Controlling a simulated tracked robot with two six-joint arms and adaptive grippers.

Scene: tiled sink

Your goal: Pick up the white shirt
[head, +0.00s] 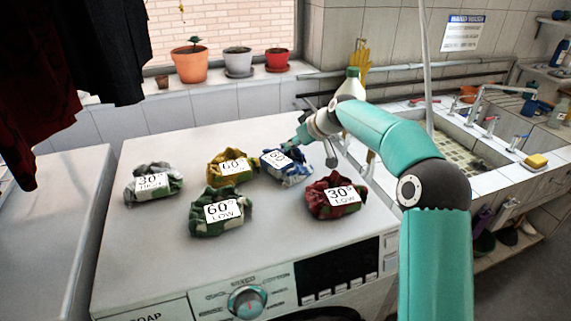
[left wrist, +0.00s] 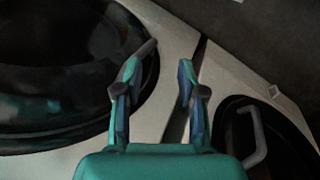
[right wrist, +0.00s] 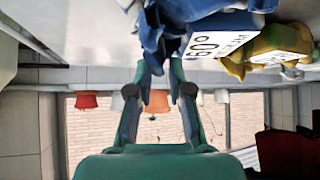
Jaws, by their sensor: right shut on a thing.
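Several crumpled cloths with white label cards lie on the white machine top. The palest, a white-grey cloth with some green (head: 139,190), lies at the left, labelled 30°. A blue and white cloth (head: 296,175) lies at the back right of the group. My right gripper (head: 303,140) is at its back edge, shut on the blue cloth, which shows at the top of the right wrist view (right wrist: 200,10). My left gripper (left wrist: 157,75) is open and empty in the left wrist view, in front of the machines, away from the cloths.
A yellow cloth (head: 216,178), a green cloth (head: 204,226) and a red cloth (head: 318,207) lie close by. Flower pots (head: 189,65) stand on the sill behind. A tiled sink (head: 455,157) is at the right. Dark clothes hang at upper left.

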